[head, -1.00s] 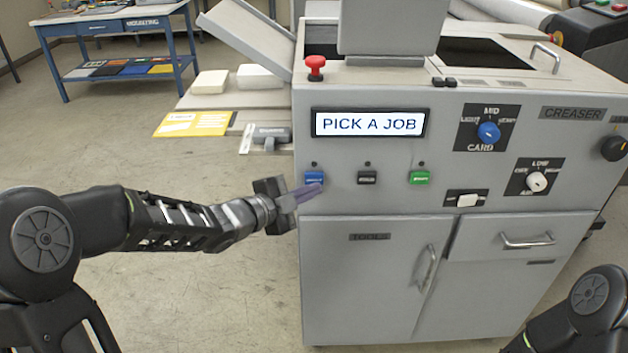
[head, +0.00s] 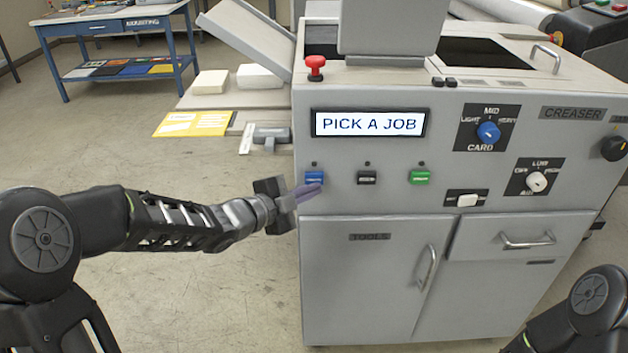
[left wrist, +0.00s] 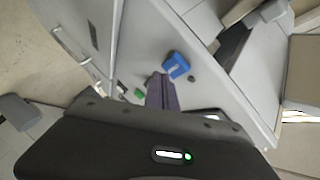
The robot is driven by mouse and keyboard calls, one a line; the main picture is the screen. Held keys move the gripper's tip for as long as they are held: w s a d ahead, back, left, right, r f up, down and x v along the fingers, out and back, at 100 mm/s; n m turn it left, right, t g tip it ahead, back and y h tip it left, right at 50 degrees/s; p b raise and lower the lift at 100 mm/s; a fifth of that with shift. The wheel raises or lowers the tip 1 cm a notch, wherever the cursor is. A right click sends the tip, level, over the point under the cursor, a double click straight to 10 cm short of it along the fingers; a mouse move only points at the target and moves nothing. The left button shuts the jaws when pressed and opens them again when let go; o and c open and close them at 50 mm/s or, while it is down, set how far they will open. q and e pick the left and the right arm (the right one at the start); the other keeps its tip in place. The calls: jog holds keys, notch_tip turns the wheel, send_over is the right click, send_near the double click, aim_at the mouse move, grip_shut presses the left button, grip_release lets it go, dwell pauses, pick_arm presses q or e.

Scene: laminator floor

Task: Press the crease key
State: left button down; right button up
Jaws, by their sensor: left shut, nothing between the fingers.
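The creaser's front panel carries a row of keys: a blue key (head: 314,178) at the left, a black key (head: 367,177) in the middle and a green key (head: 419,177) at the right. Their labels are too small to read surely. The screen (head: 367,123) above reads "PICK A JOB". My left gripper (head: 318,188) is shut and empty, its tips just at the lower edge of the blue key. In the left wrist view the fingertips (left wrist: 158,80) lie close beside the blue key (left wrist: 176,66); I cannot tell whether they touch it. My right gripper is out of view.
A red knob (head: 315,66) stands on the machine's top left corner. Dials (head: 489,132) and a white switch (head: 467,200) sit to the right of the keys. A side shelf with a yellow sheet (head: 194,123) juts out left. Below are closed cabinet doors.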

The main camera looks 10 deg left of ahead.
pick_arm(q)
jog(key=shift+w, duration=0.15)
dwell(0.4)
jog(key=shift+w+a, duration=0.1)
jog(key=shift+w, duration=0.2)
jog(key=shift+w+a, duration=0.1)
jog(key=shift+w, duration=0.15)
dwell(0.6)
jog(key=shift+s, duration=0.1)
jog(key=shift+s+d+b, duration=0.2)
jog(key=shift+s+b, duration=0.15)
jog(key=shift+s, duration=0.25)
jog(key=shift+s+d+b, duration=0.25)
jog(key=shift+s, duration=0.7)
jog(key=shift+s+d+b, duration=0.25)
jog(key=shift+s+b, duration=0.05)
jog(key=shift+s, duration=0.7)
jog(key=shift+s+d+b, duration=0.25)
jog(key=shift+s, duration=0.7)
